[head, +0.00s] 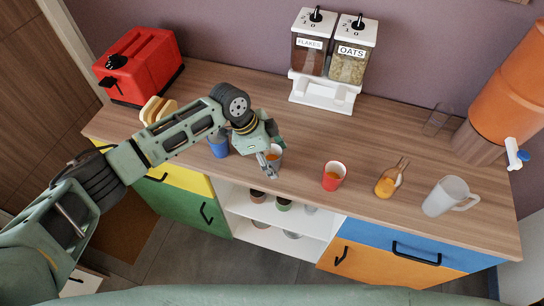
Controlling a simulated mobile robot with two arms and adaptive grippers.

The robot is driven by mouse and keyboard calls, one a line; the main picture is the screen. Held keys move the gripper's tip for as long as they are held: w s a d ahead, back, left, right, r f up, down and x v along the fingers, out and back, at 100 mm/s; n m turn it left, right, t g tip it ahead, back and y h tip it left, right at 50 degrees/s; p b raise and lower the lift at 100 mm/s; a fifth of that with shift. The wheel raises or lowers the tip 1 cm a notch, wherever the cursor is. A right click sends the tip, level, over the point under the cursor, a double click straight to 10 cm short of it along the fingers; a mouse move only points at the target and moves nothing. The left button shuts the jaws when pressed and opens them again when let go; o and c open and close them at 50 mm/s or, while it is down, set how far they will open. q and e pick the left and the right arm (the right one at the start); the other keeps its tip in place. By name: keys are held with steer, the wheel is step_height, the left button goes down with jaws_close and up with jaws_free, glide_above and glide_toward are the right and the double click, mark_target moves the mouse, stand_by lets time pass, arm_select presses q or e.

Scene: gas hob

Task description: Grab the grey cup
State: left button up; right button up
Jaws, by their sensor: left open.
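The grey cup (278,157) stands on the wooden counter, left of the red cup, with something orange inside. It is partly hidden behind my left gripper. My left gripper (269,167) is open and points down at the near left side of the cup. Its fingers overlap the cup in the picture; I cannot tell whether they touch it.
A blue cup (218,146) stands close on the left, beside my arm. Cereal dispensers (333,50) stand behind; a red toaster (142,65) is at far left.

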arm_select(q)
steer(key=c, duration=1.4)
